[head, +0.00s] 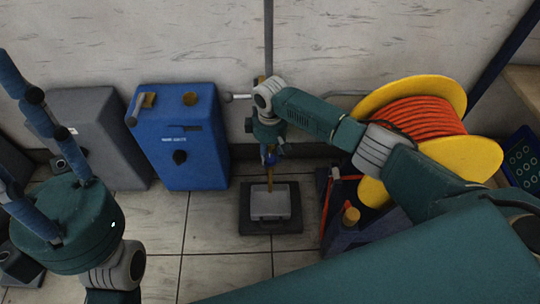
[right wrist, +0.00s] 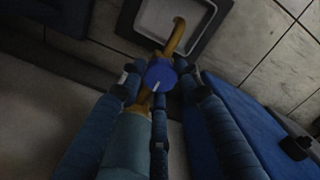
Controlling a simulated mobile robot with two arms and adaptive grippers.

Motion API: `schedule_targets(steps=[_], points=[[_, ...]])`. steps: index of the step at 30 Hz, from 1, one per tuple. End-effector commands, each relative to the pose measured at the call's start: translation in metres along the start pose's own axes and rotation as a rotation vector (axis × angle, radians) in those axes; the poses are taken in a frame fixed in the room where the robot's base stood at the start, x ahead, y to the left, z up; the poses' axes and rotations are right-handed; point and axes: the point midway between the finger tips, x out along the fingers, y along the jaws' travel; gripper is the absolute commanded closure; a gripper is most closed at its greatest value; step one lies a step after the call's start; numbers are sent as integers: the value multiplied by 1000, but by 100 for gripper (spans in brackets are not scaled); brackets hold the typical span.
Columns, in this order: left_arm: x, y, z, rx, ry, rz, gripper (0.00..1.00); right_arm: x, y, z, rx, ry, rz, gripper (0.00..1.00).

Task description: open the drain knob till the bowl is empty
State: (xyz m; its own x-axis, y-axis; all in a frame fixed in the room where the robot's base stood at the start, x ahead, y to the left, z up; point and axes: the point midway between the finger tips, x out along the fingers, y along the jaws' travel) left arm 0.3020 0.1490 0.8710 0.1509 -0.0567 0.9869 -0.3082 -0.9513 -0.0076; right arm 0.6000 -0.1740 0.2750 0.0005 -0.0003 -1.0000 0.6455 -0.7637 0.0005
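A blue round drain knob (right wrist: 160,75) with a pale mark sits on a brass-coloured tap (right wrist: 180,38) in the right wrist view. My right gripper (right wrist: 159,72) points down at it, with blue fingers on both sides and one behind; the fingertips appear closed about the knob. In the head view, my right gripper (head: 268,157) hides most of the tap. A grey square tray (head: 270,216) stands on the floor below the spout. No bowl can be clearly made out. My left gripper (head: 35,140) has its fingers spread and empty at the left edge.
A blue case (head: 195,145) and a grey case (head: 110,130) stand against the wall to the left. A yellow reel (head: 470,155) with orange hose (head: 415,118) is at the right, behind my right arm. Tiled floor is clear around the tray's left side.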

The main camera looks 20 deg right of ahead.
Motion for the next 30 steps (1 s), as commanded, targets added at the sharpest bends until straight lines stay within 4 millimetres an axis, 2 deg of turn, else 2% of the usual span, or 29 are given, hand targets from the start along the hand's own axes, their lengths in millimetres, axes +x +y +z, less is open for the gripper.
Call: schedule_targets(steps=[1,3,11,17,21,30], points=[[0,0,0,0,0,0,60,0,0,0,0,0,0,81],[0,0,0,0,0,0,60,0,0,0,0,0,0,94],[2,0,-1,-1,2,0,60,-1,0,0,-16,-2,-1,94],[5,0,-5,-2,0,-7,60,-2,-1,1,-94,-3,-3,94],[-6,-1,-1,-6,-54,-19,60,-2,-1,2,-191,-4,-4,94],[11,-1,-4,-6,-47,-18,60,-1,-1,2,-468,-5,-5,94]])
